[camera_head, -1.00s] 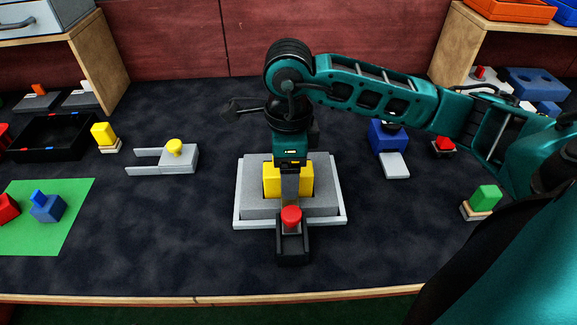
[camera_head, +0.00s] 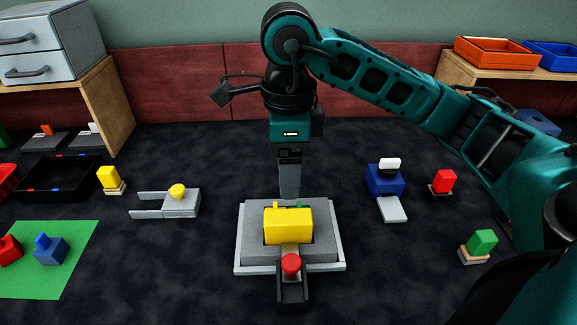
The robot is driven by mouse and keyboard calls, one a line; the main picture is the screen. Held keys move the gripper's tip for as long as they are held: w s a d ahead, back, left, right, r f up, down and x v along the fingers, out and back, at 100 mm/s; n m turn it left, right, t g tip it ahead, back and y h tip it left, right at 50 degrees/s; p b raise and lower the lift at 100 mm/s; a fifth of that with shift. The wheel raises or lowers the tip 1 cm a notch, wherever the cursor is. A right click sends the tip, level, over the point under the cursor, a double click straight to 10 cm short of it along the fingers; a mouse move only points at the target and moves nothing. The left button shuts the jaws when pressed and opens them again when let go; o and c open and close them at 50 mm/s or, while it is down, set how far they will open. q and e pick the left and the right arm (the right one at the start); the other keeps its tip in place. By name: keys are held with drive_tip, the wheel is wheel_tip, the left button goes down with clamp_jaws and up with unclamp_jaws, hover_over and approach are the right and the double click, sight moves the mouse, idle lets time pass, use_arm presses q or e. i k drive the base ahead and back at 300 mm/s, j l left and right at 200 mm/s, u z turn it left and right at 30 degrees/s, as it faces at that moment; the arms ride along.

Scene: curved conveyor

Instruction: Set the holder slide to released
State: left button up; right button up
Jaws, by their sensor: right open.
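A grey block in a light tray (camera_head: 241,268) stands at the middle of the table. A yellow block (camera_head: 288,226) sits in its middle, with small green bits at its far edge. A dark slide channel (camera_head: 292,300) sticks out of the near side and carries a red knob (camera_head: 291,264). I take this as the holder and its slide; no label shows. My right gripper (camera_head: 290,195) points down above the far part of the holder, apart from the knob. It is open and appears empty; its finger gap is hard to see. My left gripper is not in view.
Left are a grey fork-shaped piece with a yellow knob (camera_head: 178,191), a black tray (camera_head: 54,181) and a green mat (camera_head: 75,270). Right are a blue piece with a white knob (camera_head: 385,180), a red block (camera_head: 443,181) and a green block (camera_head: 482,242). Dark table is clear between.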

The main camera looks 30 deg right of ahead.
sight(291, 261)
drive_tip(key=k, duration=1)
